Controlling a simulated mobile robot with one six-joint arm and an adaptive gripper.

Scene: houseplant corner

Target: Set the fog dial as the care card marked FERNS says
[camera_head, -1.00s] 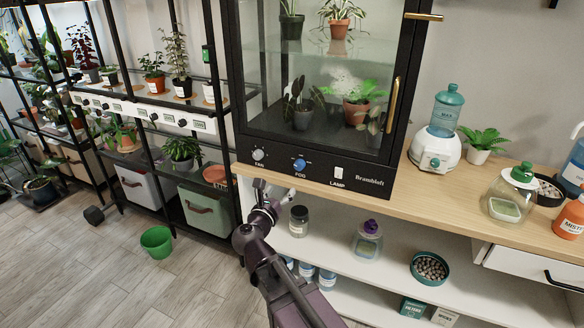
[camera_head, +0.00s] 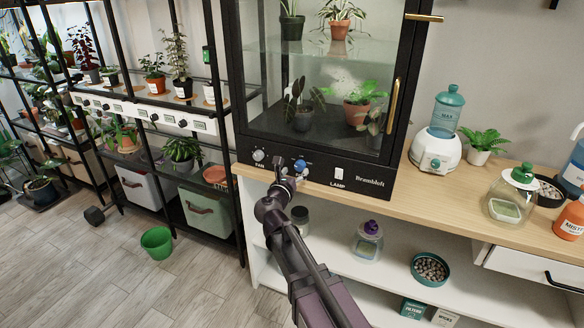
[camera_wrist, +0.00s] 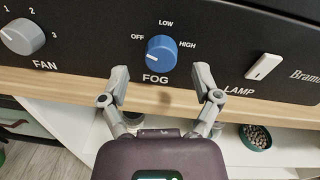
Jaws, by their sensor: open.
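The fog dial is a blue round knob (camera_wrist: 161,53) on the black front panel of the glass cabinet, with OFF at its left, LOW above and HIGH at its right. In the head view the knob (camera_head: 300,165) is partly hidden by my gripper (camera_head: 293,174). In the wrist view my open gripper (camera_wrist: 161,82) has one finger on each side, just below the dial, with nothing between the fingers. I cannot tell whether they touch the panel. No card readable as FERNS shows.
The fan dial (camera_wrist: 21,37) is left of the fog dial, and the white lamp switch (camera_wrist: 263,67) is right. The wooden counter edge (camera_wrist: 60,84) runs below the panel. A dish of pebbles (camera_head: 430,268) and jars stand on the lower shelf. A green pot (camera_head: 156,243) is on the floor.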

